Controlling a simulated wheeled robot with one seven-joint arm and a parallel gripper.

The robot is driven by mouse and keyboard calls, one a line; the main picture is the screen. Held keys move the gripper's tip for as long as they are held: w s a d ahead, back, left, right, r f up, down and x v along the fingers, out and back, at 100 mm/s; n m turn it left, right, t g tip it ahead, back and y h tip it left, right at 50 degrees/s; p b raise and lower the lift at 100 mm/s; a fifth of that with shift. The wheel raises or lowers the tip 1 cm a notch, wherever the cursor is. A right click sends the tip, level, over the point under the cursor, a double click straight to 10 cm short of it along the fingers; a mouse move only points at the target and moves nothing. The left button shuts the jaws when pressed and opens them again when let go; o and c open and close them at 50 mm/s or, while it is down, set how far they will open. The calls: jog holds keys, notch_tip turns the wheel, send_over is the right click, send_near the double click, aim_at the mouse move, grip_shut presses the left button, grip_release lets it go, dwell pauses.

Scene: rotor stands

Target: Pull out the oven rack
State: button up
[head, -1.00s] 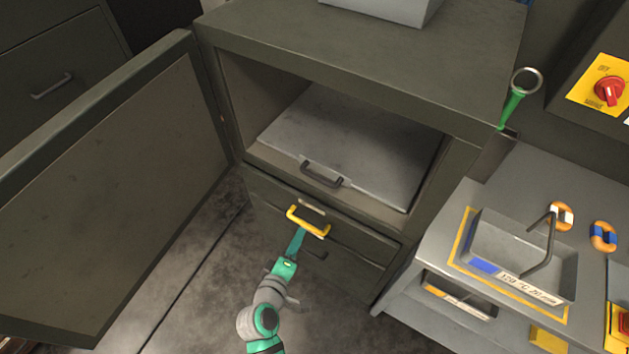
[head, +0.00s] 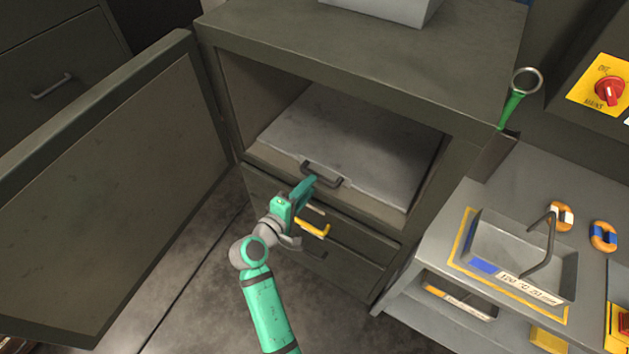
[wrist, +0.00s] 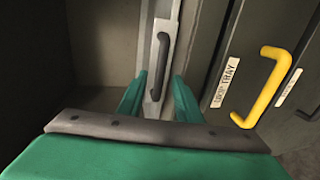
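The oven rack (head: 365,140) is a flat grey sheet inside the open cabinet. A dark handle (head: 323,174) stands on its front edge. In the wrist view the rack handle (wrist: 159,66) is straight ahead, between and beyond my fingertips. My gripper (head: 305,187) is in front of the rack's front edge, close to the handle. In the wrist view my gripper (wrist: 157,98) has its two green fingers apart, with a gap between them. Nothing is visibly held. The head view does not show whether a finger touches the handle.
The oven door (head: 110,190) stands open on the left. A yellow drawer handle (head: 313,229), labelled in the wrist view, is just below my gripper. A grey bench (head: 420,240) with a tray (head: 520,262) is on the right. A ring-topped green tool (head: 513,105) hangs by the cabinet's right side.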

jog(key=shift+x, duration=2)
grip_shut()
